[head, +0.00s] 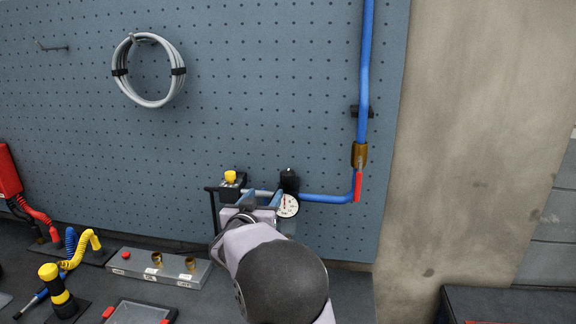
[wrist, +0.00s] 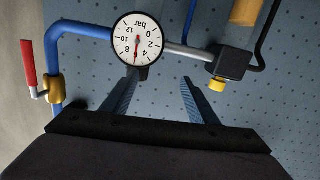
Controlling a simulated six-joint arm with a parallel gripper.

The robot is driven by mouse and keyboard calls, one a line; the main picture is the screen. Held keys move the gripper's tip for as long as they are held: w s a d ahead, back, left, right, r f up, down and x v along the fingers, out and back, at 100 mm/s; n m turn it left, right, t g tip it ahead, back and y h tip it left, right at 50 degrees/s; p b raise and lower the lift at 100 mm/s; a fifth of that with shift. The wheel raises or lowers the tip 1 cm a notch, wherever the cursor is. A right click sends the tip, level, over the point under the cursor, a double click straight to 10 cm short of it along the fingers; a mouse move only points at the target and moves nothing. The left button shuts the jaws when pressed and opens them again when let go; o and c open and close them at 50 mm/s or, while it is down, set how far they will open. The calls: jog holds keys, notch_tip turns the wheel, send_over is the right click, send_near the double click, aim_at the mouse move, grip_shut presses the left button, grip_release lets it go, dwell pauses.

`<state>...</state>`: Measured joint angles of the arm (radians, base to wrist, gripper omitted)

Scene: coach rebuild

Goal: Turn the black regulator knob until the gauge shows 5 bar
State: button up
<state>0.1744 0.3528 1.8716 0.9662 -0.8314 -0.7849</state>
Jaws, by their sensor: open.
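The round white gauge (head: 288,205) is on the pegboard in the head view, partly beside my arm. It also shows upside down in the wrist view (wrist: 137,38), its red needle pointing close to the 6 mark. The black regulator knob (head: 289,177) sits just above the gauge. In the wrist view the knob (wrist: 138,73) is partly hidden near the left finger. My gripper (wrist: 160,82) is open and empty, its fingers pointing at the board. The knob lies near the left finger, not centred between the two; contact cannot be told.
A blue pipe (head: 365,80) with a red-handled valve (head: 358,186) is right of the gauge. A black block with a yellow button (head: 230,177) is on the left. A grey cable coil (head: 149,70) hangs above. A tray with brass fittings (head: 150,268) and tools stand on the bench.

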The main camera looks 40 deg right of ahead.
aim_at(286, 178)
jog(key=d, duration=0.1)
jog(key=d+r+m+h+b, duration=0.1)
jog(key=d, duration=0.1)
jog(key=d+m+g+b, duration=0.1)
jog(key=shift+s+d+r+h, duration=0.35)
jog(key=shift+s+h, duration=0.05)
jog(key=shift+w+d+r, duration=0.15)
jog(key=shift+r, duration=0.05)
jog(key=p+x, duration=0.3)
jog(key=x, duration=0.2)
jog(key=shift+d+r, duration=0.1)
jog(key=shift+p+x, duration=0.4)
jog(key=shift+x, duration=0.65)
jog(key=c, duration=1.1)
jog(key=shift+o, duration=0.3)
jog(key=shift+f+b, duration=0.2)
jog(key=shift+b, duration=0.15)
